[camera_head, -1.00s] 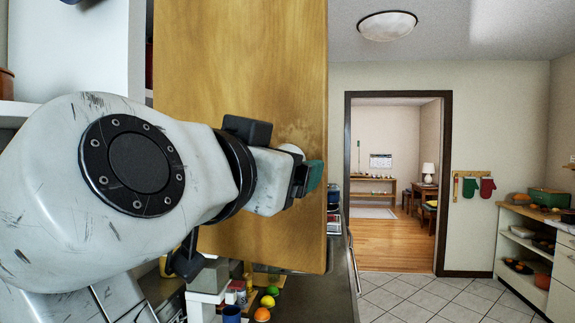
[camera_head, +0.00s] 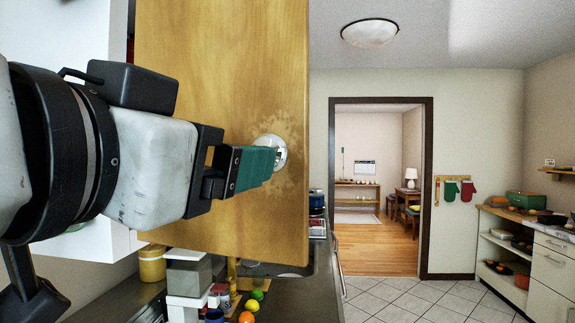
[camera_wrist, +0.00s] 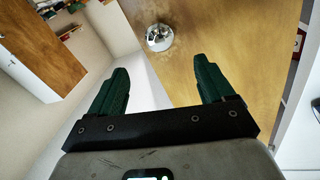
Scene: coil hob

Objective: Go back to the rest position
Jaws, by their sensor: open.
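My gripper (camera_head: 262,166) is in front of an open wooden cupboard door (camera_head: 220,70) in the head view. Its green fingers are side-on there and overlap the door's round metal knob (camera_head: 280,150). In the wrist view my gripper (camera_wrist: 160,88) has its two green fingers spread wide with nothing between them. The knob (camera_wrist: 159,38) shows beyond the fingertips, apart from them, on the wooden door face (camera_wrist: 215,40).
Below the door is a counter (camera_head: 310,295) with jars, a yellow canister (camera_head: 152,263) and fruit. A doorway (camera_head: 380,190) opens to another room. Open tiled floor (camera_head: 395,300) lies at the right, before shelves (camera_head: 505,255). A ceiling lamp (camera_head: 369,29) hangs above.

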